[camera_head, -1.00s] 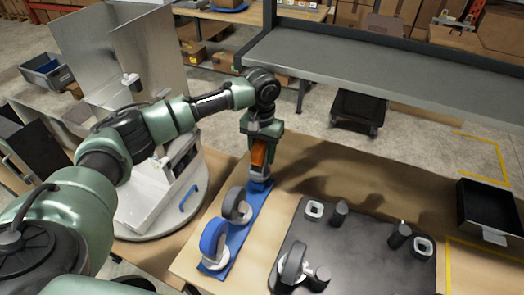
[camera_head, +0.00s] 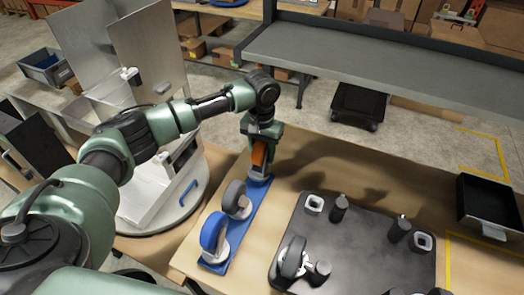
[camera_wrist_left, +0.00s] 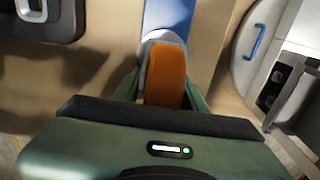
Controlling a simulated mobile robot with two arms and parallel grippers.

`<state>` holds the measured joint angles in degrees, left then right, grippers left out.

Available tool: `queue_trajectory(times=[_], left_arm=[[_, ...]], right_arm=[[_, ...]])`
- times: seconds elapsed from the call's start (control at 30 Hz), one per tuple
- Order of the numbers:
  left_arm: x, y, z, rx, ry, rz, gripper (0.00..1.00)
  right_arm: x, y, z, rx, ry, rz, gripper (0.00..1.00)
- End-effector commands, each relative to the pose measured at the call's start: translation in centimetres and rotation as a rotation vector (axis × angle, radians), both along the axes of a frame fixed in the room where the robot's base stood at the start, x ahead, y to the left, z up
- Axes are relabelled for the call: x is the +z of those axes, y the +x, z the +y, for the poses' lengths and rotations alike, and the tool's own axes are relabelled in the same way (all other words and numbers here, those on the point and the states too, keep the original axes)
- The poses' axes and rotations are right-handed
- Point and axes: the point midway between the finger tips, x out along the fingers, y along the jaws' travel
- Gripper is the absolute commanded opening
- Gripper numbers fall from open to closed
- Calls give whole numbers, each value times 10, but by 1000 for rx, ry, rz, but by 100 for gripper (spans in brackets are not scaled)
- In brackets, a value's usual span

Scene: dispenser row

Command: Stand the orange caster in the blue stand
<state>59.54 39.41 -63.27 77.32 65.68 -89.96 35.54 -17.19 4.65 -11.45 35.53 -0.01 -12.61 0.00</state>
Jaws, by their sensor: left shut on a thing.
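The orange caster (camera_head: 258,155) is gripped wheel-up in my left gripper (camera_head: 260,158). It is over the far end of the blue stand (camera_head: 241,222), its light mount pointing down. I cannot tell whether the mount is seated in the stand. In the left wrist view the orange wheel (camera_wrist_left: 166,75) sits between the fingers, with its pale mount at the end of the blue stand (camera_wrist_left: 167,15). The stand also holds a grey caster (camera_head: 236,199) in the middle and a blue caster (camera_head: 213,234) at the near end. My right gripper does not show.
A dark tray (camera_head: 350,262) to the right of the stand carries a grey-wheeled caster (camera_head: 292,257) and several dark posts. A black bin (camera_head: 488,205) is at the right. A white turntable fixture (camera_head: 160,215) stands left of the stand. Bare tabletop lies beyond the tray.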

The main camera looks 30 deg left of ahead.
Motion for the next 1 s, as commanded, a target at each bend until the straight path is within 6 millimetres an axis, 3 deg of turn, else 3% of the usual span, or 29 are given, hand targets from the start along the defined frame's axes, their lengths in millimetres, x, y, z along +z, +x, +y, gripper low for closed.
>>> queue_trajectory(times=[0.07,0.1,0.17,0.57,1.0], left_arm=[[-2,0,0,0,-1,-1,0],[-1,1,0,0,-1,-2,50],[-1,1,0,0,-1,-2,67],[2,0,0,0,0,-1,67],[67,0,0,-1,-1,-2,67]], right_arm=[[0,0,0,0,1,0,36],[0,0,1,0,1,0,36],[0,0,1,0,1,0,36],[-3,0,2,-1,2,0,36],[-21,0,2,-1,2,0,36]])
